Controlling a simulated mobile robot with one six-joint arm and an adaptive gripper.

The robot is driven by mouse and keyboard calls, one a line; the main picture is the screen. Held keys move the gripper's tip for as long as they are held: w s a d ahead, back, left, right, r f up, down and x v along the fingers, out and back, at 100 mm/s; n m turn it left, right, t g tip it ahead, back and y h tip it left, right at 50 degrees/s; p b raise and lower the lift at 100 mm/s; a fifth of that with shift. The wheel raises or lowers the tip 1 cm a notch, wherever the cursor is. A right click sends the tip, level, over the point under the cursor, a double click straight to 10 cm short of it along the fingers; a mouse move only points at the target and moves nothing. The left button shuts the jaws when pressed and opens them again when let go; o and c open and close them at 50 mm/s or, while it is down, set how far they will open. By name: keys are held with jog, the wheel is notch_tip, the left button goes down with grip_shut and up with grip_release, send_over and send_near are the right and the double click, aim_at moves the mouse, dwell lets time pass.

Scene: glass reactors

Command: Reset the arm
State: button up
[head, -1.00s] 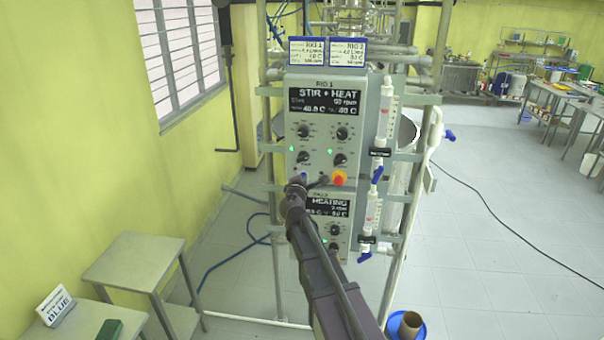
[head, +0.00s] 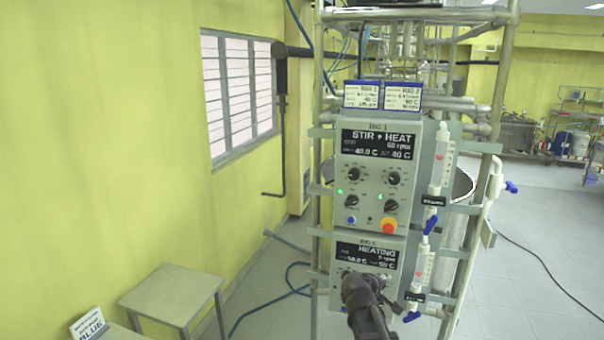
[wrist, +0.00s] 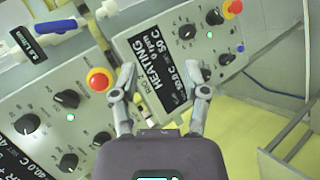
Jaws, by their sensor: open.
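My gripper (head: 362,285) is in the lower middle of the head view, in front of the lower HEATING panel (head: 366,252). In the wrist view my gripper (wrist: 163,84) has its two fingers spread apart with nothing between them. The HEATING display (wrist: 165,58) shows between and beyond the fingers, apart from them as far as I can tell. The upper STIR + HEAT panel (head: 376,180) has dark knobs, a blue button (head: 351,220) and a red knob on yellow (head: 389,226). My arm hides part of the lower panel.
Flow meters with blue valves (head: 429,224) stand right of the panels on a pipe frame (head: 488,140). Open floor lies at right, crossed by a black cable (head: 545,268).

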jog(key=s+a+f+m+g+y+b, duration=0.3)
jog(key=s+f+g+y, duration=0.1)
jog(key=s+f, duration=0.4)
jog(key=s+a+f+m+g+y+b, duration=0.3)
jog(key=s+f, duration=0.5)
jog(key=s, duration=0.4)
jog(key=shift+s+a+m+g+y+b, duration=0.3)
jog(key=shift+a+m+g+y, duration=0.25)
jog(key=shift+m+g, duration=0.15)
jog(key=shift+w+f, duration=0.1)
